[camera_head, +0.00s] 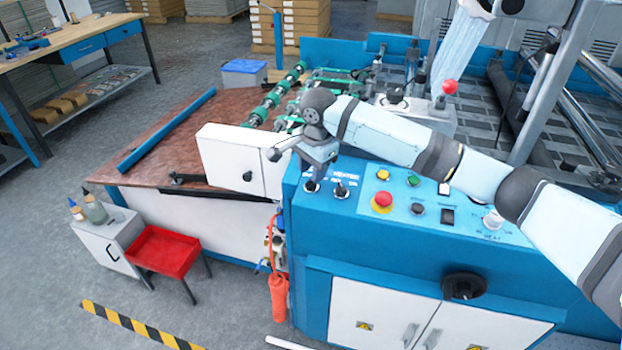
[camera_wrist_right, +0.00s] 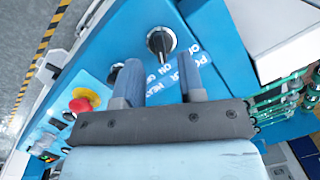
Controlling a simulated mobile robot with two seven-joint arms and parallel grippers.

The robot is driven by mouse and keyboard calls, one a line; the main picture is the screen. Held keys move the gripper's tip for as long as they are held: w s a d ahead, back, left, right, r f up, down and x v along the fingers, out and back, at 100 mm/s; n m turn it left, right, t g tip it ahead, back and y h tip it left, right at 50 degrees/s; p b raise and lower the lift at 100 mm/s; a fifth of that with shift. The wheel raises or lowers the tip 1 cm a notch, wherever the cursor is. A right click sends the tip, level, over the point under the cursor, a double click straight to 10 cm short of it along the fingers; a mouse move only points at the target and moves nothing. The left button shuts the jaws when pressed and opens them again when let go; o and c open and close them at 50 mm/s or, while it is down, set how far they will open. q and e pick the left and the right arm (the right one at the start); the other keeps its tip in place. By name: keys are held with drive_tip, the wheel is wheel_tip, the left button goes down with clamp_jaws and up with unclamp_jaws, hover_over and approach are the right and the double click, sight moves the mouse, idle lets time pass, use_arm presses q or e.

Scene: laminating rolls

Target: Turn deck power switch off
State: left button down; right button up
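The blue control panel (camera_head: 360,228) of the machine carries two small black rotary switches near its left end. The left one, by lettering that seems to read POWER, is the power switch (camera_head: 311,187); it shows in the right wrist view (camera_wrist_right: 161,42) as a black knob on a silver collar. The heater switch (camera_head: 341,191) sits to its right, partly behind a finger in the wrist view (camera_wrist_right: 115,73). My right gripper (camera_head: 318,172) is just above the power switch. In the wrist view its fingers (camera_wrist_right: 160,72) are apart and empty, with the knob ahead between them.
A red emergency stop (camera_head: 382,200) on a yellow base and several buttons lie right of the switches. A white box (camera_head: 232,160) stands left of the panel. A red-knobbed lever (camera_head: 449,88) stands behind my right arm.

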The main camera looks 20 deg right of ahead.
drive_tip(key=shift+w+a+f, duration=0.1)
drive_tip(key=shift+w+f, duration=0.05)
drive_tip(key=shift+f, duration=1.45)
use_arm(q)
drive_tip(key=shift+d, duration=0.1)
